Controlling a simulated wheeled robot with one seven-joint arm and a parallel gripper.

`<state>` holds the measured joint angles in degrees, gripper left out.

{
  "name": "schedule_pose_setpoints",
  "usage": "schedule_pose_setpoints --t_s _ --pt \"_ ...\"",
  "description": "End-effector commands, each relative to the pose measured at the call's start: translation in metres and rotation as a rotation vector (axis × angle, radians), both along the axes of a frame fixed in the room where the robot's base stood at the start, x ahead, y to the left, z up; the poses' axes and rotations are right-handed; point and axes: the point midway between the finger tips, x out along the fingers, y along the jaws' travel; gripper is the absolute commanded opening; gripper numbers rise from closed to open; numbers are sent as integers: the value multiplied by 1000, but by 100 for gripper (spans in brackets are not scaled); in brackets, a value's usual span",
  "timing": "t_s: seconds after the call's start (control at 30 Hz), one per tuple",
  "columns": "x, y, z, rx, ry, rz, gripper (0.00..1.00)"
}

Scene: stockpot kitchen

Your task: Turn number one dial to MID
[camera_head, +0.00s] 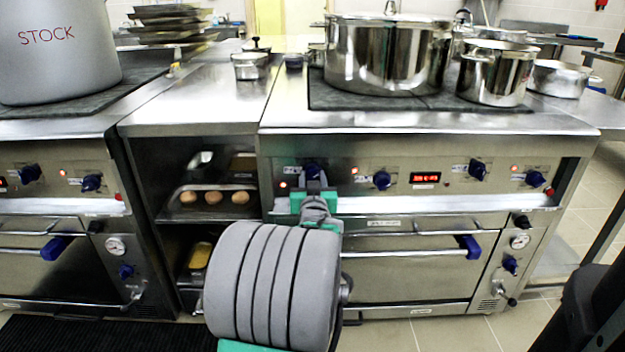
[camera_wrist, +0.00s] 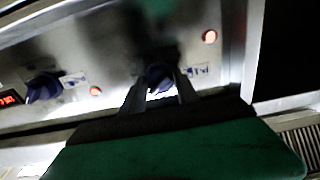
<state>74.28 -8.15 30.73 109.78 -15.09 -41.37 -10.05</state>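The leftmost blue dial (camera_head: 312,172) on the right stove's steel front panel (camera_head: 350,203) is partly hidden behind my gripper (camera_head: 315,188). In the wrist view this dial (camera_wrist: 158,75) sits between the tips of my gripper (camera_wrist: 159,80). The fingers stand apart, one on each side of the dial. I cannot tell whether they touch it. A small label beside the dial is too blurred to read, so its number and setting are unclear. A red light (camera_wrist: 209,36) glows near it. The neighbouring blue dial (camera_head: 381,180) also shows in the wrist view (camera_wrist: 45,88).
Two more blue dials (camera_head: 477,171) (camera_head: 535,179) and a red display (camera_head: 425,178) are further right on the panel. An oven door handle (camera_head: 400,253) lies below. Steel pots (camera_head: 388,55) stand on top. An open shelf with a food tray (camera_head: 212,212) is at left.

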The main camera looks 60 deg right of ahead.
Motion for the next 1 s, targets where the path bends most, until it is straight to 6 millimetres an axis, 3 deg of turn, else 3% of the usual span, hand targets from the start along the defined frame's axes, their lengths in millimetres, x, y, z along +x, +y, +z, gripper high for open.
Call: schedule_pose_setpoints --t_s 0.4,0.77,1.0 --pt "-1 0 0 0 1 -3 0" --pt "-2 -1 -1 15 -27 -4 0" --pt "-2 -1 -1 70 -135 -4 0"
